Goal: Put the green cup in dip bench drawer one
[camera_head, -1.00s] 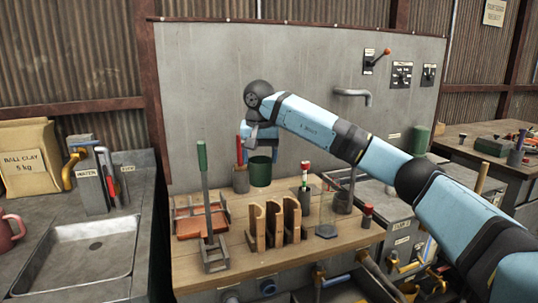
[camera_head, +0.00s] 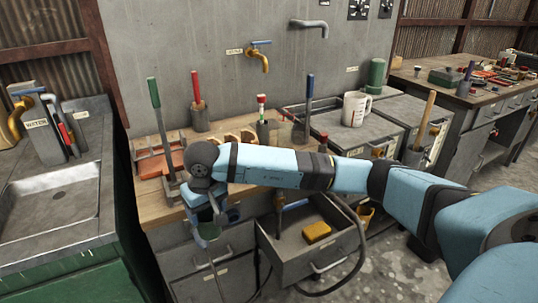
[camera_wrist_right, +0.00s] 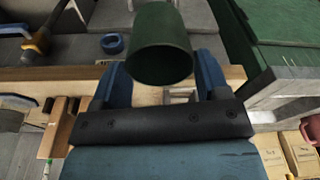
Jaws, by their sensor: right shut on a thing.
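My right gripper (camera_head: 207,218) is at the front edge of the wooden-topped bench, pointing down. It is shut on the green cup, which shows best in the right wrist view (camera_wrist_right: 160,50) as a dark green cup between the blue fingers (camera_wrist_right: 163,88). In the head view the cup is mostly hidden by the gripper. An open grey drawer (camera_head: 335,258) juts from the bench, right of the gripper, with a yellow block (camera_head: 317,232) inside. A closed drawer front (camera_head: 207,250) is below the gripper. Drawer labels are too small to read. My left gripper is not in view.
A sink (camera_head: 50,215) stands left of the bench. A tool with a green handle (camera_head: 154,95) and a pot with a red-handled tool (camera_head: 200,118) stand on the bench. A white mug (camera_head: 356,108) is on the grey cabinet. A dark hose (camera_head: 358,250) loops beside the open drawer.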

